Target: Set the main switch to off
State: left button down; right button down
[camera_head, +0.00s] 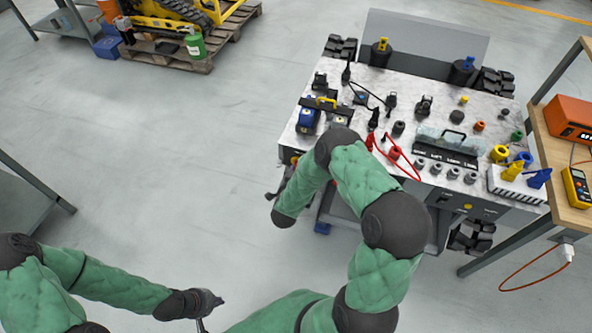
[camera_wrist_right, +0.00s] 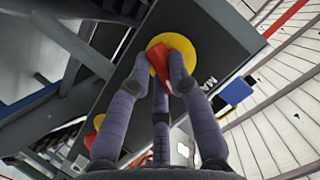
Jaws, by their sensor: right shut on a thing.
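The main switch shows in the right wrist view as a red handle (camera_wrist_right: 161,66) on a round yellow plate (camera_wrist_right: 158,44). It sits on a dark panel (camera_wrist_right: 215,50) with white lettering beside it. My right gripper (camera_wrist_right: 165,72) has its dark fingers closed around the red handle, which partly hides it. In the head view my right gripper (camera_head: 278,192) is at the left front end of the workbench, small and partly hidden by my arm. My left gripper (camera_head: 212,306) is low in the head view over bare floor, away from the bench; its finger state is unclear.
A wooden table (camera_head: 560,180) stands to the right. A pallet (camera_head: 195,55) is at the back left. The floor between is clear.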

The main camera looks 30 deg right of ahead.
jog(key=shift+r+n+g+h+p, duration=0.1)
jog(key=shift+n+g+h+p, duration=0.7)
jog(key=shift+n, duration=0.7)
jog(key=c, duration=1.1)
grip_release()
jog(key=shift+c, duration=0.2)
jog(key=shift+a, duration=0.15)
jog(key=v, duration=1.1)
jog(key=shift+s+a+r, duration=0.2)
jog(key=shift+a+r, duration=0.05)
jog(key=shift+r, duration=0.05)
